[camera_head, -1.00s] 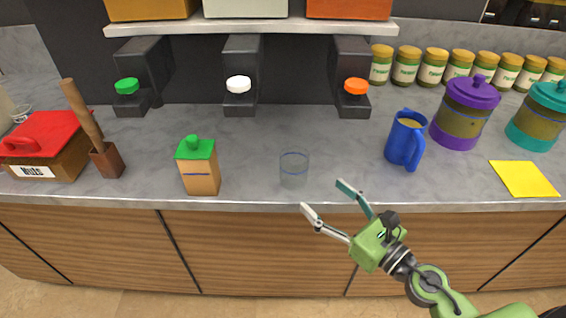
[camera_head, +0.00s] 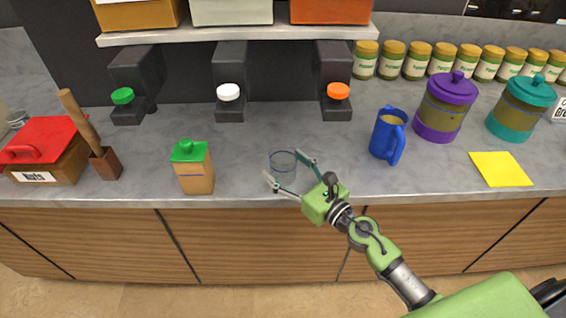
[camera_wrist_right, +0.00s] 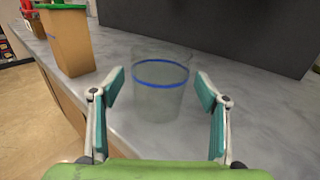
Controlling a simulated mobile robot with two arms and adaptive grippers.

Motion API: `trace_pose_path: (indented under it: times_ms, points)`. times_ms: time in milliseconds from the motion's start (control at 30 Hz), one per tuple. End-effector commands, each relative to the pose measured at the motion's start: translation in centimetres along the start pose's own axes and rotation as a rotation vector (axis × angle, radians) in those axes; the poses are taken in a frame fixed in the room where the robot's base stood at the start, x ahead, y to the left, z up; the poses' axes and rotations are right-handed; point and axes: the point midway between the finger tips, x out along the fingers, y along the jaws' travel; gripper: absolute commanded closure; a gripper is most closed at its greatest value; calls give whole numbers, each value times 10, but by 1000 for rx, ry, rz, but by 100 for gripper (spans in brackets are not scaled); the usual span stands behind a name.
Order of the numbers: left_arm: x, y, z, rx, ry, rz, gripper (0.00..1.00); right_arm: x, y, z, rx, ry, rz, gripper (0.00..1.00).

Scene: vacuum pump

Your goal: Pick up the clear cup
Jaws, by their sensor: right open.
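The clear cup (camera_head: 283,168) stands upright on the grey counter near its front edge, with a blue ring around it. It also shows in the right wrist view (camera_wrist_right: 160,88), straight ahead between the fingers. My right gripper (camera_head: 286,171) is open and empty, with one finger on each side of the cup's near part. In the wrist view the fingertips (camera_wrist_right: 160,88) are apart from the cup wall, and I cannot tell how far they reach past it. My left gripper is not in view.
A carton with a green lid (camera_head: 194,168) stands left of the cup. A blue mug (camera_head: 388,135) stands to the right, with a yellow sheet (camera_head: 500,169) farther right. Dispensers with green, white (camera_head: 229,92) and orange knobs are behind. The counter around the cup is clear.

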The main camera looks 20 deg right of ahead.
Motion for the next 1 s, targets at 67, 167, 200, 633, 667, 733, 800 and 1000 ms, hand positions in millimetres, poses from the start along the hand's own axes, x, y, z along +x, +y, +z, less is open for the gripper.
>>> trace_pose_path:
  times_ms: [67, 167, 200, 633, 667, 733, 800, 1000]
  points:
    - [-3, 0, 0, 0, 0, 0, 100, 9, 0, 1, 1, 0, 0, 32]
    - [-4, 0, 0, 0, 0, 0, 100, 14, 1, 0, 1, 1, 2, 32]
    - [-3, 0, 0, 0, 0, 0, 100, 14, 1, -1, 0, 2, 2, 32]
    - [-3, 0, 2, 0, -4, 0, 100, 14, 0, -1, 0, 1, 1, 74]
    - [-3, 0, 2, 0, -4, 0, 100, 14, 0, -1, 0, 1, 1, 74]
    - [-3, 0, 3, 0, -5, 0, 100, 14, 0, -1, 0, 1, 1, 74]
    - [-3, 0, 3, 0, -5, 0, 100, 14, 0, -1, 0, 1, 1, 74]
    - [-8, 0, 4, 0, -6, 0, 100, 14, 0, 5, -1, 1, 1, 74]
